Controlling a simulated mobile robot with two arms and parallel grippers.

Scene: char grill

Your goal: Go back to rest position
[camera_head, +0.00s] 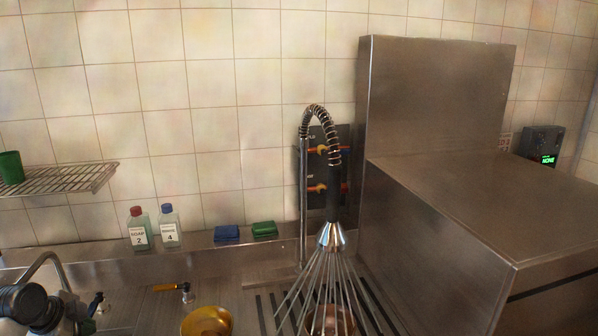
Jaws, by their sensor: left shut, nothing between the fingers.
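My left gripper (88,314) is low in the bottom left corner of the head view, at the sink area. Its fingers are small and partly cut off by the picture's lower edge. It is shut and holds nothing that I can see. My right gripper is not in view.
A spray faucet (305,200) rises mid-picture with a whisk-shaped head (331,238) hanging before it. A yellow bowl (207,322) is at the bottom. Two bottles (138,229), a blue sponge (227,233) and a green sponge (265,229) line the ledge. A steel machine (480,210) fills the right.

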